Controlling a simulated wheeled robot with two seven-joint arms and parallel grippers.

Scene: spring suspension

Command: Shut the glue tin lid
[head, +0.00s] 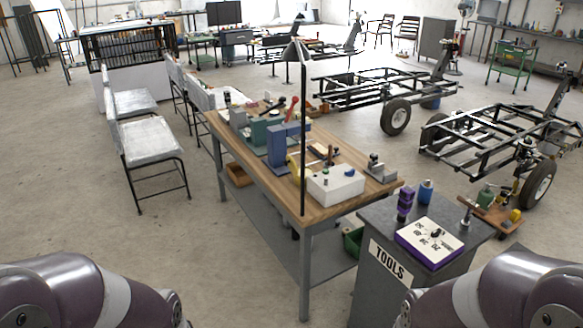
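I cannot pick out the glue tin or its lid with certainty. A small blue container (426,192) stands upright on the grey TOOLS cabinet (376,235) at the right. Dark purple stacked containers (405,204) stand just left of it. It is too small to tell whether either has a lid open. Only my upper arm parts show in the bottom corners. Neither gripper is in view.
A wooden workbench (262,195) with tools, a white box (336,185) and a tall dark post (303,140) stands in the centre. A purple-edged box (429,242) lies on the cabinet. Chairs (147,142) stand left, wheeled frames (500,135) right. Floor at lower left is clear.

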